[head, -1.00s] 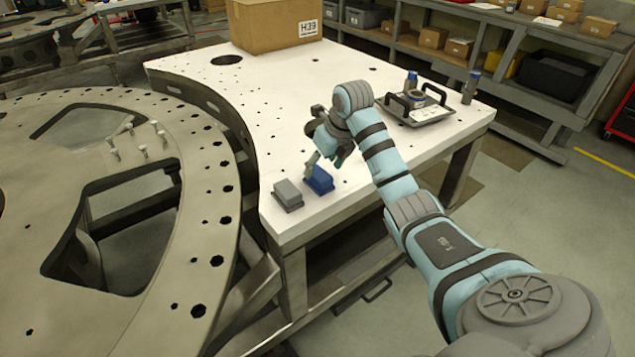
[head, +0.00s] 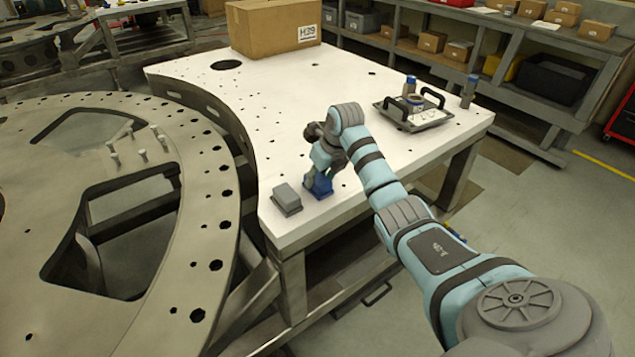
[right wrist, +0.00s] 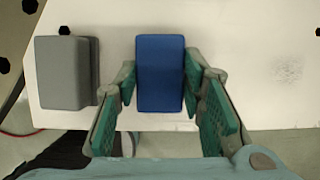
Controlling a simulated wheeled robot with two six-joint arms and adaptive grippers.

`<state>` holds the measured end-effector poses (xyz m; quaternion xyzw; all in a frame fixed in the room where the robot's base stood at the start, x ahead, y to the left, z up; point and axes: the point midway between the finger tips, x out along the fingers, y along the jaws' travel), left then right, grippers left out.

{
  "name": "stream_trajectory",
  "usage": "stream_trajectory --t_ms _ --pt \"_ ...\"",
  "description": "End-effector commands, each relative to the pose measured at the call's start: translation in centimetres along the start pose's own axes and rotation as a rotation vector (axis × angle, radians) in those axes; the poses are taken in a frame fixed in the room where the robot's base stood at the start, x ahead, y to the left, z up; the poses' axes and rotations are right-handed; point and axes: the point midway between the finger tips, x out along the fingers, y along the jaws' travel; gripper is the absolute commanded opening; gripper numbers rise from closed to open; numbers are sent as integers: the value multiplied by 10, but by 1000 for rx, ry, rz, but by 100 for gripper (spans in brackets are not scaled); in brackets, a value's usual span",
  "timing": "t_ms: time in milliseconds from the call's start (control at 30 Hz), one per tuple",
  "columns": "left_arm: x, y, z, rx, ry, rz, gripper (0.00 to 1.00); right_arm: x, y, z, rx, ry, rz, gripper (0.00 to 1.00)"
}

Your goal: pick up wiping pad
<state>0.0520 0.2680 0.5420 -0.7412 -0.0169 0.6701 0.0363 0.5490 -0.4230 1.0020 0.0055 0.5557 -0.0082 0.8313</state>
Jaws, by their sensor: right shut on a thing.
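The blue wiping pad (head: 320,187) sits near the front left corner of the white plate table (head: 272,212). In the right wrist view the blue pad (right wrist: 160,73) stands between the two fingers. My right gripper (head: 318,178) is over the pad from above and shut on it, and its fingers (right wrist: 158,95) with green pads lie along both sides. A grey block-like pad (head: 286,197) is just left of the blue one; it also shows in the right wrist view (right wrist: 64,73), apart from the left finger. My left gripper is not in view.
A metal tray (head: 440,123) with black handles holds a small container at the right, with blue-capped bottles near it. A cardboard box (head: 270,30) stands at the back. A large perforated ring plate (head: 215,165) is at the left. The table's middle is clear.

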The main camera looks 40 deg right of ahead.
Motion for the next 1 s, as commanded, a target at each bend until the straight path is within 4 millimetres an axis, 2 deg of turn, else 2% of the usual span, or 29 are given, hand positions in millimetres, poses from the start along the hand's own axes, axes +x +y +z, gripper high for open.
stream_trajectory --t_ms 167,267,367,600,700,833,1000 --pt "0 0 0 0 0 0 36 -6 0 3 0 -3 0 2" --pt "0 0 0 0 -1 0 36 -19 0 9 0 -4 -1 2" --pt "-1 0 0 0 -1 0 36 -42 0 19 0 -6 -1 2" --pt "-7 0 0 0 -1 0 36 -127 0 54 0 -7 1 2" --pt "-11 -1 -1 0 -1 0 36 -156 0 65 1 -4 2 2" --pt "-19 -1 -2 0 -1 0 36 -180 0 75 0 -1 1 2" --pt "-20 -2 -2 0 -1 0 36 -186 0 77 0 0 0 2"
